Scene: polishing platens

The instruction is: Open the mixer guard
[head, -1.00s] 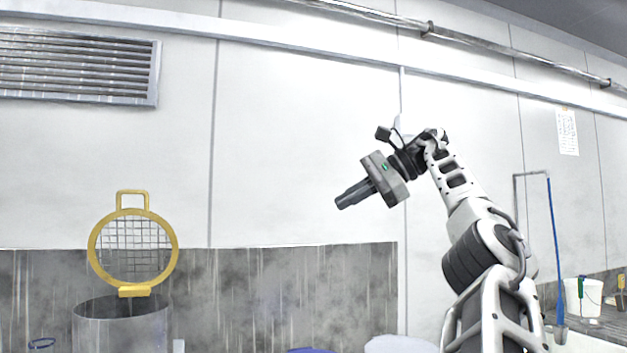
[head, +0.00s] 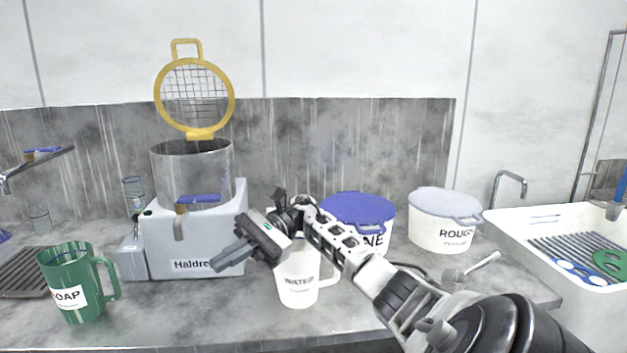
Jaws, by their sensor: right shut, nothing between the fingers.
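The mixer (head: 200,258) is a grey machine labelled "Haldre…" with a steel bowl (head: 190,165) on top, at the left of the counter. Its guard (head: 200,134), a yellow ring with wire mesh and a handle loop, stands upright above the back of the bowl, so the bowl's mouth is uncovered. My right gripper (head: 221,259) is shut and empty, in front of the mixer's lower right side in the picture. My left gripper is not in view.
A white WATER jug (head: 298,288) stands partly behind my right arm. A green SOAP jug (head: 75,290) is at the left. A blue-lidded tub (head: 357,208), a ROUGH tub (head: 443,232) and a white sink (head: 545,235) are to the right. Some counter front is clear.

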